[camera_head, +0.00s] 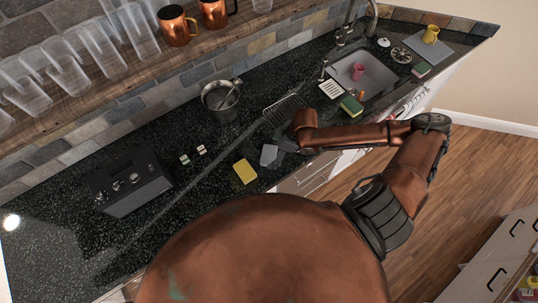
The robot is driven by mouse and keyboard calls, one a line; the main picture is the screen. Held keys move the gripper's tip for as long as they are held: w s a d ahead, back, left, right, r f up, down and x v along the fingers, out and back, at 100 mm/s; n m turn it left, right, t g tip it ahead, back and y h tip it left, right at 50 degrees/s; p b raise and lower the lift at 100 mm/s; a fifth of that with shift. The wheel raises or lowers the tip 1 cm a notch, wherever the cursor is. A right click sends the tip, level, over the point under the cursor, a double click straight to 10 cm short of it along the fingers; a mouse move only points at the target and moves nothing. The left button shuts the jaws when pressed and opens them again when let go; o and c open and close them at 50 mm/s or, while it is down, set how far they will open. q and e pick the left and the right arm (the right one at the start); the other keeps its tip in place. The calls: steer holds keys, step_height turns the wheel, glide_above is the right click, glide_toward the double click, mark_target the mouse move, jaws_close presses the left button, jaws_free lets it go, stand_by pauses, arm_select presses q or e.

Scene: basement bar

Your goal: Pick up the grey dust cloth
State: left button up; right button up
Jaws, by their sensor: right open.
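The grey dust cloth (269,155) is a small flat grey piece lying on the dark speckled counter near its front edge. My right arm reaches in from the right, and its gripper (282,141) is low over the counter, just to the right of the cloth. The right gripper is open; its fingers are small and dark here, and I cannot tell whether they touch the cloth. My left gripper does not show.
A yellow cloth or sponge (245,171) lies to the left. A wire rack (284,110) is behind the gripper. A metal pot (220,100) and a black box (130,183) stand farther left. A green block (352,106) lies by the sink (376,76).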

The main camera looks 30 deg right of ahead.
mark_target(269, 155)
steer(key=shift+x, duration=1.25)
steer(key=shift+c, duration=0.6)
steer(key=c, duration=1.2)
steer(key=shift+r, duration=0.15)
